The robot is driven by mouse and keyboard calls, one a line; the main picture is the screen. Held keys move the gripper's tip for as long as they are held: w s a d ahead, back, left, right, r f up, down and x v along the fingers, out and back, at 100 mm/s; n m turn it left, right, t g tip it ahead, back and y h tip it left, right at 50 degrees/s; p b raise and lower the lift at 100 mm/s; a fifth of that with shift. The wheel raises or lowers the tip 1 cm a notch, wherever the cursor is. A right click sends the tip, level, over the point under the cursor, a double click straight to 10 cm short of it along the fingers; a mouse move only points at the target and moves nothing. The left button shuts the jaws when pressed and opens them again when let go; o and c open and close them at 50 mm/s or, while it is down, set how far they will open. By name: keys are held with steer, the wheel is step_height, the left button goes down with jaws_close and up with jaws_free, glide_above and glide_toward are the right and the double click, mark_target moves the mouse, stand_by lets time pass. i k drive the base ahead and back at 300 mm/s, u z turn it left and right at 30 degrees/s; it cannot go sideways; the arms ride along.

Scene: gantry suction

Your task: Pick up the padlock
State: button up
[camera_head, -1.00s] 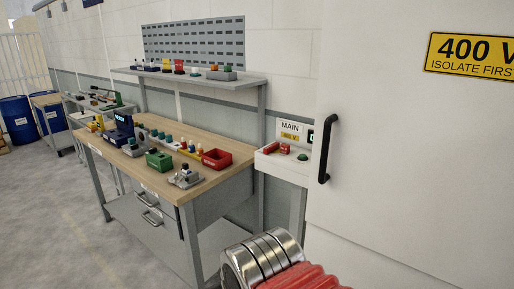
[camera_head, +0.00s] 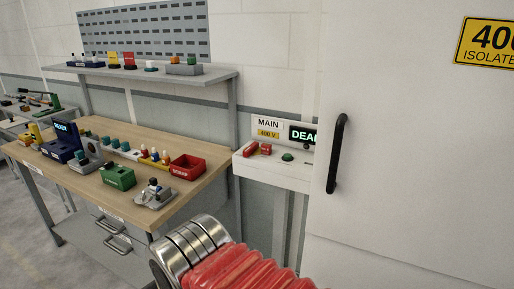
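Two small red objects lie close together on the white ledge (camera_head: 265,173) of the MAIN 400 V station. The left one (camera_head: 250,150) is elongated and tilted, and the right one (camera_head: 266,149) is blocky. One may be the padlock, but they are too small to tell. My arm shows at the bottom centre as silver rings and a red ribbed sleeve, in front of the station and below it. My gripper's fingers are not visible.
A wooden workbench (camera_head: 85,184) stands at left with a red scrap bin (camera_head: 187,168), a green bin (camera_head: 118,178) and a grey fixture (camera_head: 155,195). A shelf (camera_head: 150,77) hangs above it. A white cabinet door with a black handle (camera_head: 338,153) fills the right side.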

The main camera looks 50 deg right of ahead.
mark_target(266, 149)
steer(key=z, duration=0.25)
steer(key=i, duration=0.75)
steer(key=z, duration=0.7)
steer(key=i, duration=0.5)
steer(key=z, duration=0.3)
